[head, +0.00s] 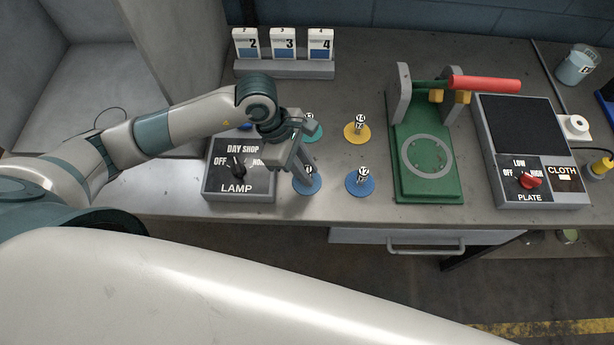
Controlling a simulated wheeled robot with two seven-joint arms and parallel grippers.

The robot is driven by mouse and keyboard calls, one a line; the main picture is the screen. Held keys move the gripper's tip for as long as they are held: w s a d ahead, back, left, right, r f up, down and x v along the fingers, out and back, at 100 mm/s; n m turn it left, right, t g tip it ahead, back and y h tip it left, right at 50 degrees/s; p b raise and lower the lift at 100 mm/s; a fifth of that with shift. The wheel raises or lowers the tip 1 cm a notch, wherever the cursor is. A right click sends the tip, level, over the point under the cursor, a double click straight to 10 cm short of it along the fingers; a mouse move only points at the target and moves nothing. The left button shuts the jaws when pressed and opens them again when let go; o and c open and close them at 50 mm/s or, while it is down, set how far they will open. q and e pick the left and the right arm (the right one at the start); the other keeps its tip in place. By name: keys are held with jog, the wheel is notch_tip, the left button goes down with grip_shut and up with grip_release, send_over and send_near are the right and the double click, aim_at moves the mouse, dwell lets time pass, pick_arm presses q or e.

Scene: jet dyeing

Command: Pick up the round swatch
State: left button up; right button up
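I cannot tell for sure which thing is the round swatch. A round grey-green disc with a pale rim (430,156) lies flat on the green press base (412,193). Several small coloured discs with numbered upright tags stand left of it: a yellow one (357,137), a blue one (360,186), a teal one and another blue one (308,187). My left gripper (303,165) is over the left pair and partly hides them. Its fingers point down, and whether they hold anything is unclear. My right gripper is out of view.
The lamp switch box (237,185) is just left of the gripper. The press has a red handle (484,84). The plate heater (517,122) is at right, number cards (284,45) at the back. Bare bench lies between cards and discs.

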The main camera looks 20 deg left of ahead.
aim_at(307, 169)
pick_arm(q)
grip_shut()
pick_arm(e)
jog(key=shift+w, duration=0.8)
pick_arm(q)
jog(key=shift+r, duration=0.1)
